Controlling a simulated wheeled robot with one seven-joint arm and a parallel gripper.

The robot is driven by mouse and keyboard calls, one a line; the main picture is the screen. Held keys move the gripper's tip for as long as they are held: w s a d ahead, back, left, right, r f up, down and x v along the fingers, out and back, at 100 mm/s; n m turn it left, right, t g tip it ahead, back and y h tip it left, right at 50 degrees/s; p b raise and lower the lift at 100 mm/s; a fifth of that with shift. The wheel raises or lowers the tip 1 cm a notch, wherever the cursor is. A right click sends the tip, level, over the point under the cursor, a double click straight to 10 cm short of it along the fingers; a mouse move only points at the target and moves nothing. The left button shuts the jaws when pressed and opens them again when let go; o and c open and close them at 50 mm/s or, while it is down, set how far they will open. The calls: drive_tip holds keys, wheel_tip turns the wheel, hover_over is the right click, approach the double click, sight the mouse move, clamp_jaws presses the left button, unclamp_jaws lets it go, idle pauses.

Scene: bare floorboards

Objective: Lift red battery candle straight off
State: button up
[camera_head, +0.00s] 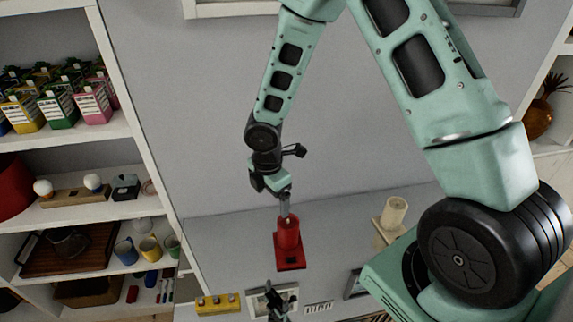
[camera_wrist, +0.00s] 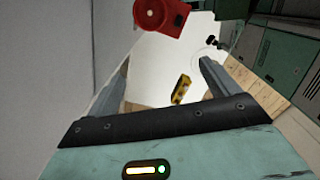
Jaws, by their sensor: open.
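The red battery candle (camera_head: 288,234) is a red cylinder standing upright on a red square base (camera_head: 291,260) on the pale surface in the head view. My gripper (camera_head: 284,208) points down just above the candle, its fingers overlapping the candle's top edge in the picture. In the wrist view the candle (camera_wrist: 153,12) shows at the top, cut by the frame edge, with part of its base (camera_wrist: 181,14). My gripper (camera_wrist: 166,60) is open there, with nothing between its fingers; the candle lies beyond the fingertips. Whether a finger touches it, I cannot tell.
A cream candle (camera_head: 394,211) stands to the right. A yellow block with knobs (camera_head: 217,304) lies at the front left, also in the wrist view (camera_wrist: 180,89). Loaded shelves (camera_head: 75,210) stand at the left. A grey wall rises behind.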

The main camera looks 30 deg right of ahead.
sight(287, 222)
drive_tip(key=w+d+f+n+p, duration=0.2)
drive_tip(key=d+n+p, duration=0.2)
drive_tip(key=d+p, duration=0.15)
drive_tip(key=shift+y, duration=0.3)
drive_tip(key=f+b, duration=1)
drive_tip(key=f, duration=0.1)
drive_tip(key=f+b, duration=0.5)
drive_tip(key=f, duration=0.1)
drive_tip(key=shift+s+d+f+b, duration=0.2)
drive_tip(key=shift+s+b, duration=0.05)
drive_tip(key=shift+b, duration=0.15)
drive_tip(key=c, duration=1.2)
drive_tip(key=shift+o, duration=0.2)
drive_tip(key=shift+r, duration=0.15)
drive_tip(key=shift+r, duration=0.1)
drive_tip(key=shift+r+p, duration=0.85)
drive_tip(key=shift+p, duration=0.15)
drive_tip(key=shift+r, duration=0.15)
